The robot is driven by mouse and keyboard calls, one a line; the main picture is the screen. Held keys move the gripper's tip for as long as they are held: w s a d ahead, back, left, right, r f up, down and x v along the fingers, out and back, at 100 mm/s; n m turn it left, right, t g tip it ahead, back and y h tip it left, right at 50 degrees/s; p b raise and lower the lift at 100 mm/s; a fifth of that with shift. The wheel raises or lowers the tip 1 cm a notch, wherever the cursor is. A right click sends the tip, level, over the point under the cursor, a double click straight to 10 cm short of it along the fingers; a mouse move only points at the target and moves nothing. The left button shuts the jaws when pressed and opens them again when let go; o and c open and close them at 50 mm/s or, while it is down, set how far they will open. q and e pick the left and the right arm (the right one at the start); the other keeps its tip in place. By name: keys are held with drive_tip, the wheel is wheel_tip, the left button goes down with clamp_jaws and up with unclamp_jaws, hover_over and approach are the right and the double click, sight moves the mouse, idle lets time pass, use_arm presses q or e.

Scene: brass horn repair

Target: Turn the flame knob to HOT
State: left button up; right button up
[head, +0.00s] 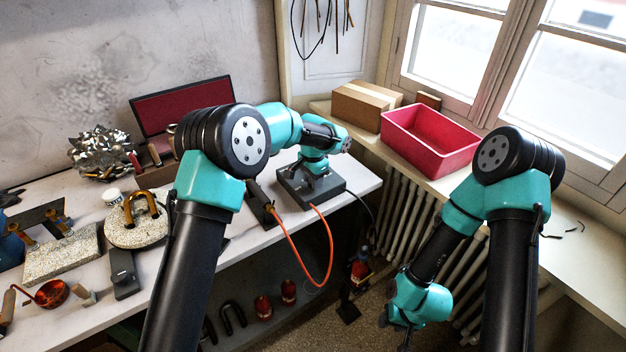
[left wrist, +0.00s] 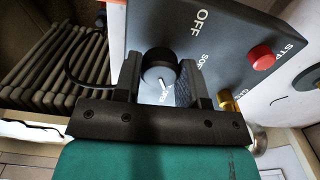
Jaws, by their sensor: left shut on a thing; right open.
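The dark control box (head: 330,190) sits at the right end of the bench. In the left wrist view its panel (left wrist: 220,40) shows the labels OFF and SOFT and a red button (left wrist: 261,57). The round black flame knob (left wrist: 158,64) has a white pointer line, which points toward my gripper's palm. My left gripper (left wrist: 160,82) is shut on the knob, one finger on each side. It also shows above the box in the head view (head: 313,178). The fingers hide part of the panel, and I cannot read a HOT label. My right gripper (head: 403,335) hangs low, open and empty.
An orange hose (head: 330,262) loops from the box below the bench edge. A torch-like dark tool (head: 260,205) lies left of the box. A red bin (head: 430,138) and cardboard box (head: 365,104) stand on the sill. A radiator (head: 400,215) is below it.

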idle(0.4)
use_arm(q)
drive_tip(key=o, duration=0.9)
wheel_tip(320, 180, up, 17)
drive_tip(key=shift+r, duration=0.2)
idle(0.4)
